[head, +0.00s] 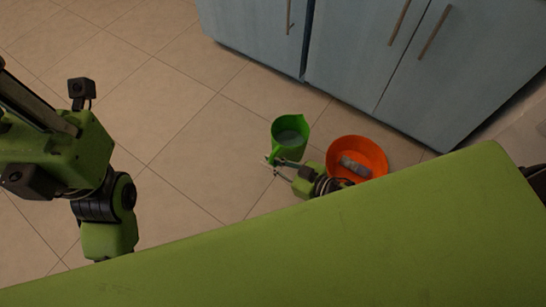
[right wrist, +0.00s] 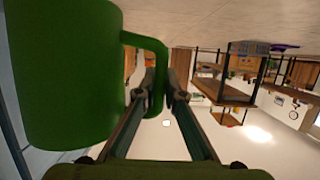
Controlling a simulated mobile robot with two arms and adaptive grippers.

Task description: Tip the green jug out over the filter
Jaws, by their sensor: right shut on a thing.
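The jug and handle also show large in the right wrist view (right wrist: 65,75), with the handle between the fingers (right wrist: 160,88). An orange round bowl (head: 375,150), perhaps the filter, lies just right of the jug. A grey cylindrical thing (head: 355,167) shows within its rim. My right forearm overlaps the bowl's left edge. My left arm is at the left; its gripper is hidden.
Blue-grey cabinets (head: 350,55) stand behind the jug and bowl. The tiled floor (head: 180,100) is clear to the left. A wide green surface covers the bottom of the head view. The right wrist view shows shelves (right wrist: 225,90) far off, upside down.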

